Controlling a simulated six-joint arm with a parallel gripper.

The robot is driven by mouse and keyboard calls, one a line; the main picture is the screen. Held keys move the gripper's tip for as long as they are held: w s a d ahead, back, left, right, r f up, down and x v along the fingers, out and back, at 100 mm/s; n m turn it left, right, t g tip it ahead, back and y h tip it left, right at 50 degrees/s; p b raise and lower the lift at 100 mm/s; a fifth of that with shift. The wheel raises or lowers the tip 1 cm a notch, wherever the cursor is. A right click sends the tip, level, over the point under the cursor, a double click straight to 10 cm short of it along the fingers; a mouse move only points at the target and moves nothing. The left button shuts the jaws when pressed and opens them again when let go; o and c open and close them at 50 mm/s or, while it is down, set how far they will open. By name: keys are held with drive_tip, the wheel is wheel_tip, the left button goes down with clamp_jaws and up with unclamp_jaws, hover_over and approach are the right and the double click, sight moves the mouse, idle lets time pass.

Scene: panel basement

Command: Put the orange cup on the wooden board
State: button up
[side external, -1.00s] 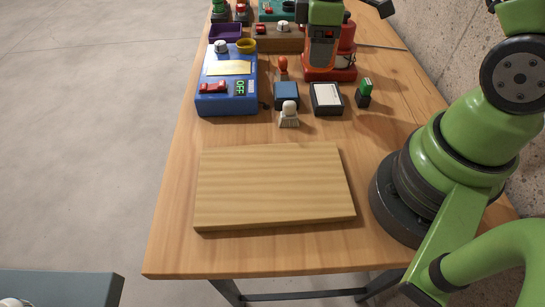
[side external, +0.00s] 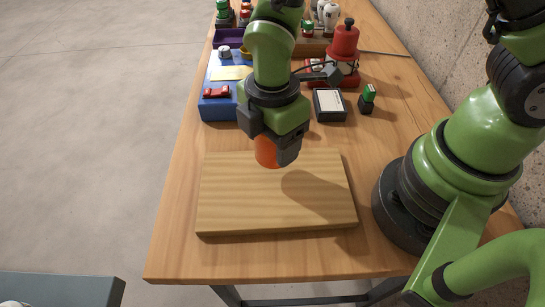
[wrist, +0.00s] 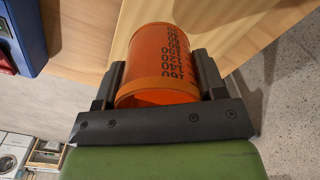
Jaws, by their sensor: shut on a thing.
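The orange cup (side external: 267,152) is held in my gripper (side external: 271,144), above the far edge of the wooden board (side external: 275,208). In the wrist view the cup (wrist: 160,66) lies between the two fingers of my gripper (wrist: 161,82), which are shut on its sides. Dark printed characters show on its wall. The board lies flat and bare on the table, with the arm's shadow on it. The gap between the cup and the board is hard to judge.
A blue box with a red switch (side external: 217,92) stands behind the board at the left. A black pad with a white top (side external: 329,104) and a green-topped stamp (side external: 367,98) stand at the back right. The table (side external: 180,235) is clear around the board.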

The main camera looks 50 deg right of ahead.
sight(272, 157)
drive_tip(key=shift+f, duration=2.2)
drive_tip(key=o, duration=0.9)
drive_tip(key=shift+f, duration=0.1)
wheel_tip(272, 157, up, 12)
drive_tip(key=s+d+r+m+t+y, duration=0.1)
drive_tip(key=s+d+r+m+t, duration=0.2)
drive_tip(key=r+m, duration=0.5)
drive_tip(key=s+d+r+m+t+y, duration=0.1)
drive_tip(key=s+d+r+m+t, duration=0.3)
drive_tip(key=m, duration=0.9)
drive_tip(key=shift+s+d+r, duration=1.2)
drive_tip(key=shift+d+r, duration=0.35)
drive_tip(key=shift+r, duration=0.3)
